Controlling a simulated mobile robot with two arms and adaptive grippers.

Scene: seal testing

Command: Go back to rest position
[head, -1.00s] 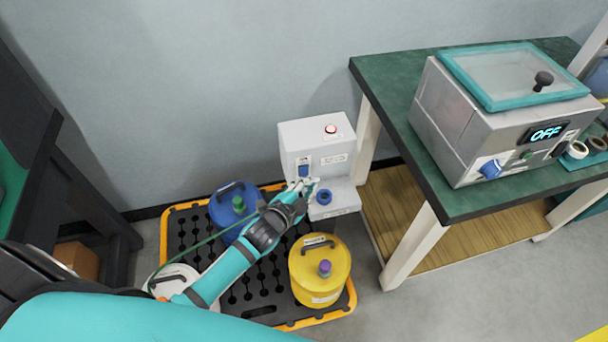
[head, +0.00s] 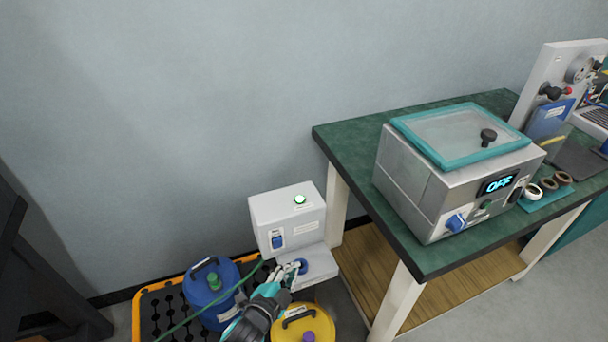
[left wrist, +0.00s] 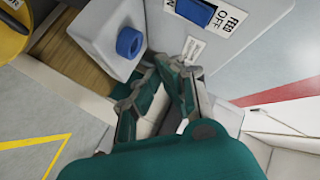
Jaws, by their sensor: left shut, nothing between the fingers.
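My left gripper (head: 291,270) is shut and empty in the head view, just in front of the white box (head: 287,215). In the left wrist view my left gripper (left wrist: 168,82) shows close to the box's front panel, between the blue cap (left wrist: 130,42) and the blue switch (left wrist: 196,11), labelled FEED OFF. My right gripper is not in view.
A blue canister (head: 212,295) and a yellow canister (head: 303,325) stand on the orange-edged black pallet (head: 150,293). A green-topped table (head: 345,130) on the right bears a metal chamber (head: 400,180) whose display reads OFF. A dark structure stands at the left edge.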

